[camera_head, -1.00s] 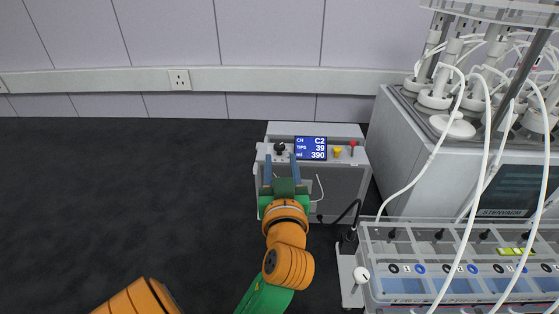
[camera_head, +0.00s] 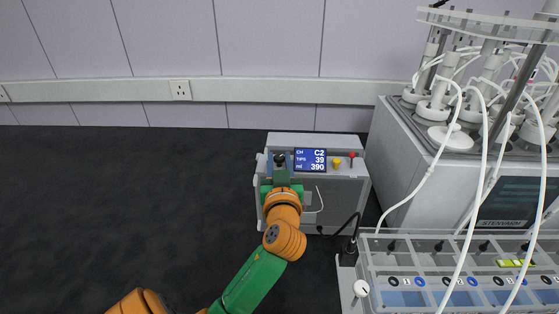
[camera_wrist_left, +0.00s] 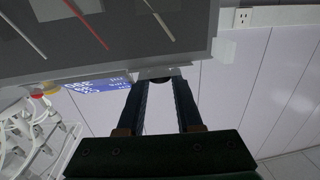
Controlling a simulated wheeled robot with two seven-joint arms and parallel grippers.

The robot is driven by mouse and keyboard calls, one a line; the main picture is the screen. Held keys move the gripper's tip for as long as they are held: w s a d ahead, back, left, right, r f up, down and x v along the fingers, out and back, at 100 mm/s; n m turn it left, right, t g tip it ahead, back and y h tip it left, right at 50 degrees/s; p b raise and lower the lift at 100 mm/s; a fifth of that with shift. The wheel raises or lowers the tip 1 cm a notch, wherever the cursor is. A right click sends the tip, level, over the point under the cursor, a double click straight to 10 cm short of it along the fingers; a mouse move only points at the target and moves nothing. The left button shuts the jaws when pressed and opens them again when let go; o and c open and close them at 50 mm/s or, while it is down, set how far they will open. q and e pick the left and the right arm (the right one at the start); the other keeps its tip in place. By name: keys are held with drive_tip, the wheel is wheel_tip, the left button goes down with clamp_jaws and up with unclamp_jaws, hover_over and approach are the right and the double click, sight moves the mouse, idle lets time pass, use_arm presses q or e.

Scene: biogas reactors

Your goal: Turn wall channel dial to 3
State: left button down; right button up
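The black dial (camera_head: 280,158) is on the top panel, left of the display. My left gripper (camera_head: 280,163) has one finger on each side of the dial. In the left wrist view the fingers (camera_wrist_left: 161,83) stand apart, with a dark round part of the dial between their tips. I cannot tell whether they press on it. My right gripper is out of view.
A yellow knob (camera_head: 336,163) and a red knob (camera_head: 352,156) sit right of the display. A large reactor cabinet (camera_head: 425,165) with white tubes and a clear-topped rack (camera_head: 450,262) stand at right.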

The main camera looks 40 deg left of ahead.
use_arm(q)
drive_tip(key=shift+m, duration=0.3)
drive_tip(key=m+t+h+p, duration=0.1)
drive_tip(key=m+t+h, duration=0.1)
drive_tip(key=h, duration=0.1)
drive_tip(key=m+t+h+p, duration=0.1)
drive_tip(key=shift+s+a+r+h+p, duration=0.2)
drive_tip(key=shift+s+a+h+p, duration=0.1)
drive_tip(key=shift+h+p, duration=0.1)
drive_tip(key=m+t+h+p, duration=0.1)
drive_tip(key=m+t+h, duration=0.1)
drive_tip(key=m+h, duration=0.1)
drive_tip(key=shift+a+h+p, duration=0.15)
drive_tip(key=shift+h+p, duration=0.25)
drive_tip(key=shift+h, duration=0.2)
drive_tip(key=shift+f+m+h+p, duration=0.1)
drive_tip(key=shift+m+h+p, duration=0.3)
drive_tip(key=shift+m+h, duration=0.5)
drive_tip(key=shift+h, duration=0.3)
drive_tip(key=c, duration=0.8)
unclamp_jaws()
drive_tip(key=shift+f, duration=0.1)
drive_tip(key=shift+c, duration=0.2)
